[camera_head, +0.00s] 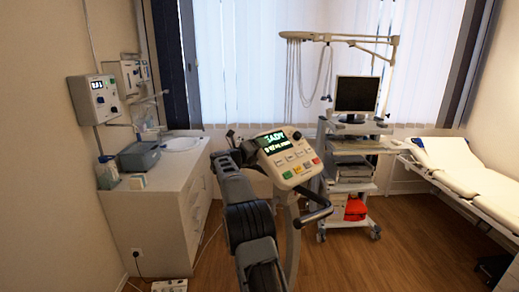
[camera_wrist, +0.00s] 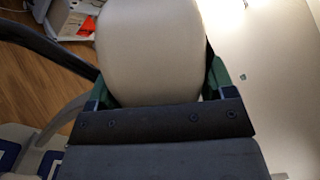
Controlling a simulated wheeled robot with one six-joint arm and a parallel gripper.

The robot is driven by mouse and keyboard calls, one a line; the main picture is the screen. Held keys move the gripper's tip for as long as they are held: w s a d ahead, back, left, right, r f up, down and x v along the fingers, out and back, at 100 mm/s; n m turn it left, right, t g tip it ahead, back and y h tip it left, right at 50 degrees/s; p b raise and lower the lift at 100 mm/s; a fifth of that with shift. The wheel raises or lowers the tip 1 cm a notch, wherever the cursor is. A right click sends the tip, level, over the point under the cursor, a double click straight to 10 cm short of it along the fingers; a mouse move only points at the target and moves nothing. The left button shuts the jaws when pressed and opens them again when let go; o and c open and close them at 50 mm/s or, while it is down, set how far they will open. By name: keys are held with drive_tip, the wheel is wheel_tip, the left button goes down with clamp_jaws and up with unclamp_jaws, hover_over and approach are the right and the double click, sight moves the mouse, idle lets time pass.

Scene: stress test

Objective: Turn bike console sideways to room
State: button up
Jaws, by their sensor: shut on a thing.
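The bike console (camera_head: 285,157) is a cream panel with a lit green display and coloured buttons, on a post in the middle of the head view. My gripper (camera_head: 247,152) is at the console's upper left side, partly hidden behind my arm. In the wrist view, my gripper's green fingers (camera_wrist: 155,82) are on both sides of a rounded pale part of the console (camera_wrist: 150,45) and shut on it. The exact contact at the fingertips is hidden.
A dark handlebar (camera_head: 314,215) sticks out right of the console post. A cart with a monitor (camera_head: 357,94) stands behind right, with a red bag (camera_head: 355,209). An exam bed (camera_head: 455,170) is at right; a cabinet with a sink (camera_head: 160,215) at left. Floor between is mostly free.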

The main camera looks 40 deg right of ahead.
drive_tip(key=shift+f, duration=0.1)
drive_tip(key=o, duration=1.3)
drive_tip(key=shift+c, duration=0.2)
drive_tip(key=shift+a+b, duration=0.35)
drive_tip(key=shift+a, duration=0.2)
drive_tip(key=a+b, duration=0.4)
drive_tip(key=a, duration=0.9)
drive_tip(key=shift+s+b, duration=0.35)
drive_tip(key=shift+s, duration=0.05)
drive_tip(key=shift+w+d, duration=0.1)
